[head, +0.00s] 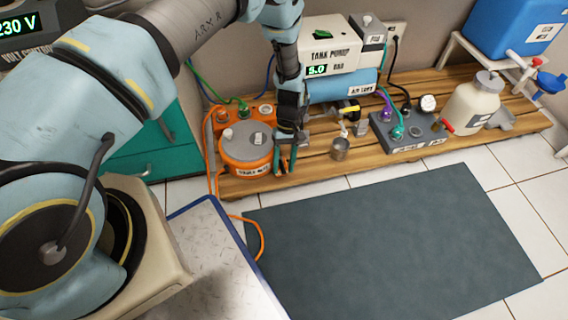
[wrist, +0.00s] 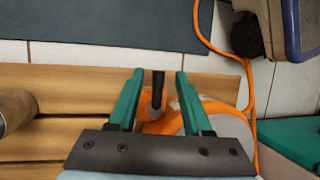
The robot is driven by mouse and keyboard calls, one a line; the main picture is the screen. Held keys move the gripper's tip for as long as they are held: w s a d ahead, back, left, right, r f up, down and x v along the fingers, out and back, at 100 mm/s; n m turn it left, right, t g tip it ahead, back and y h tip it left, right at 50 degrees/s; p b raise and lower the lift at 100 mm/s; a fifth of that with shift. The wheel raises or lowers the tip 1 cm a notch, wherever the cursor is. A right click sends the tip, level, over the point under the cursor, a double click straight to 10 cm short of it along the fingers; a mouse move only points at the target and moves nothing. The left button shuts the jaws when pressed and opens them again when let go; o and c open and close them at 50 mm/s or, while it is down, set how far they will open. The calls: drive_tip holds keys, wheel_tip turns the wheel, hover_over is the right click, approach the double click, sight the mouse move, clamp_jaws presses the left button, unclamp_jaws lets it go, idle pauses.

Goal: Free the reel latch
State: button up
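The orange reel (head: 240,155) with a grey top sits on the left end of the wooden slatted platform in the head view. It also shows in the wrist view (wrist: 217,113), partly hidden behind my gripper. My gripper (head: 286,168) points down at the reel's right side. In the wrist view my gripper (wrist: 159,76) is open, with its green fingers apart. A thin dark upright rod (wrist: 158,88), which may be the reel latch, stands between the fingers with a gap on both sides. My arm and gripper hide part of the reel's right side in the head view.
The wooden platform (head: 330,172) also carries a metal cup (head: 340,149), a white tank pump unit (head: 330,50), a grey block with plugs (head: 408,136) and a cream bottle (head: 472,103). An orange cable (head: 258,238) runs over the floor.

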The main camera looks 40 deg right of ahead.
drive_tip(key=p+v, duration=0.2)
drive_tip(key=v, duration=0.8)
drive_tip(key=shift+r+p, duration=0.35)
drive_tip(key=shift+r, duration=0.05)
drive_tip(key=shift+d, duration=0.1)
